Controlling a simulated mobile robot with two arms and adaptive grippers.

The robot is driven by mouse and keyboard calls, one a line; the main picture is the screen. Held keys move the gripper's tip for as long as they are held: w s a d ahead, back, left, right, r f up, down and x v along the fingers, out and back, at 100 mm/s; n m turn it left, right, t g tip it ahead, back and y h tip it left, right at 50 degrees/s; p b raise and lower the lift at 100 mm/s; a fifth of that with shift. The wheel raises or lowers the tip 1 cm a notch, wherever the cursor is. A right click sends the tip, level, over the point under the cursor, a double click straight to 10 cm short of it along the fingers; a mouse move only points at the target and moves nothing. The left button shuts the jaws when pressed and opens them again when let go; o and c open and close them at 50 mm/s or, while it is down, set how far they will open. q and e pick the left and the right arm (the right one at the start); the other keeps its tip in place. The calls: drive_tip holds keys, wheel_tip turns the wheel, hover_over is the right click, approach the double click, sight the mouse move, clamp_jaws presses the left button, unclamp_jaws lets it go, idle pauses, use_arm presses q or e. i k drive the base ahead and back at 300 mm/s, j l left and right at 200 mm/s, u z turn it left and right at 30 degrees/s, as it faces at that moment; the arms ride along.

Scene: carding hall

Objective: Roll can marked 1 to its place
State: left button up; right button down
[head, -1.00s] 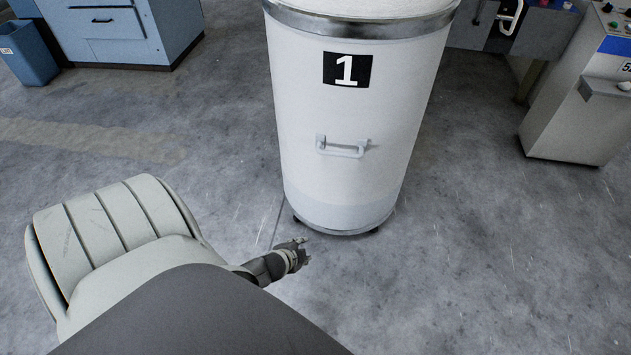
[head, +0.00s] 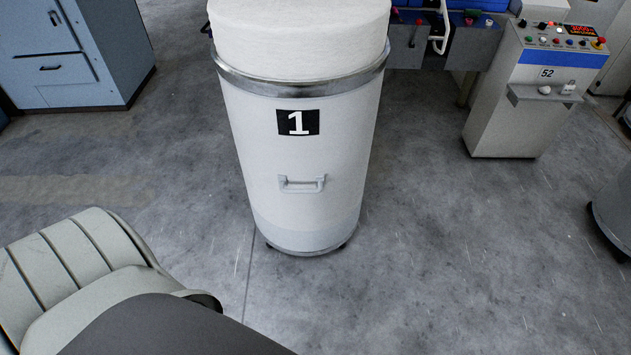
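The roll can marked 1 (head: 300,215) stands upright on the floor in the middle of the head view. It is a tall white cylinder with a metal rim, small dark casters and a black label with a white 1. White material (head: 297,38) rises above its rim. A grey bar handle (head: 302,184) on its front faces me and nothing holds it. My arm shows at the lower left, apart from the can. Neither of my grippers is visible.
A control cabinet (head: 519,115) marked 52 stands at the right, beside blue machinery (head: 440,40) behind the can. A blue cabinet (head: 70,75) is at the upper left. Part of a grey round object (head: 612,212) shows at the right edge. The floor (head: 450,265) in front is clear.

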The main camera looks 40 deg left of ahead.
sight(301, 81)
drive_tip(key=i+j+u, duration=0.15)
drive_tip(key=i+j, duration=0.2)
drive_tip(key=j+u, duration=0.1)
drive_tip(key=j, duration=0.4)
drive_tip(key=i+j+u, duration=0.1)
drive_tip(key=j, duration=0.45)
drive_tip(key=i+j+u, duration=0.1)
drive_tip(key=j, duration=0.4)
drive_tip(key=i+j+u, duration=0.1)
drive_tip(key=j, duration=0.4)
